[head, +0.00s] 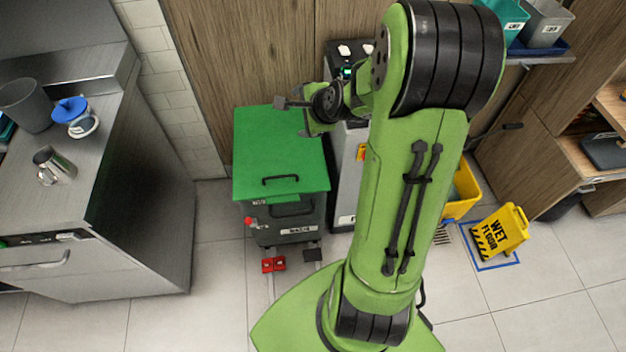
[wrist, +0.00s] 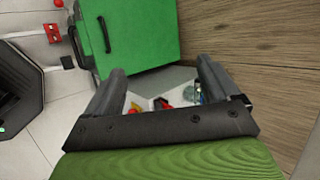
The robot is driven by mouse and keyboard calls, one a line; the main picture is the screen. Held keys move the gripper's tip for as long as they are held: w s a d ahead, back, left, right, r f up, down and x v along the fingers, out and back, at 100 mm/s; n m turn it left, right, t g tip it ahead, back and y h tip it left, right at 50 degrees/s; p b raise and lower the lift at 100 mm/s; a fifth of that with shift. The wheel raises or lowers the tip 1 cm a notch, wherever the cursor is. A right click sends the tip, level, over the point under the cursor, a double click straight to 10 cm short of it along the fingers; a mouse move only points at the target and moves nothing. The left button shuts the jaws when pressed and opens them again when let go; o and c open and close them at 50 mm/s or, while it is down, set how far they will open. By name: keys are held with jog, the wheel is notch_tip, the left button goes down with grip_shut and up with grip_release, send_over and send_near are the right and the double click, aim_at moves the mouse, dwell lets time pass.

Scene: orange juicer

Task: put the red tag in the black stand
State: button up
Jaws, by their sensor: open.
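My gripper (wrist: 162,72) is open in the wrist view, its two grey fingers wide apart. Between them, beyond the palm bar, a small red piece (wrist: 160,103) shows on a pale surface. I cannot tell whether it is the red tag or whether it lies within the fingers' reach. In the head view my arm's end is above the green-lidded bin, beside the tall grey machine, partly hidden by my own arm. A red and yellow label (head: 362,152) shows on the machine's front. I cannot pick out the black stand with certainty.
The bin's green lid (head: 280,150) is shut; it also fills the wrist view's top (wrist: 150,35). The grey machine (head: 346,180) stands right of it. Red blocks (head: 273,264) lie on the floor. A yellow wet-floor sign (head: 500,232) stands right. A steel counter (head: 95,180) is left.

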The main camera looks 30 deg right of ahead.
jog(key=s+a+r+n+g, duration=0.2)
jog(key=s+a+r+n, duration=0.5)
jog(key=a+n, duration=0.3)
jog(key=s+a+r+n, duration=0.1)
jog(key=s+a+n, duration=0.1)
jog(key=s+n, duration=0.3)
jog(key=s+a+r+n+g, duration=0.1)
jog(key=s+n, duration=0.5)
jog(key=s, duration=0.6)
jog(key=shift+a+r+g, duration=0.3)
jog(key=shift+a+r, duration=0.4)
jog(key=shift+a, duration=0.15)
jog(key=shift+s, duration=0.15)
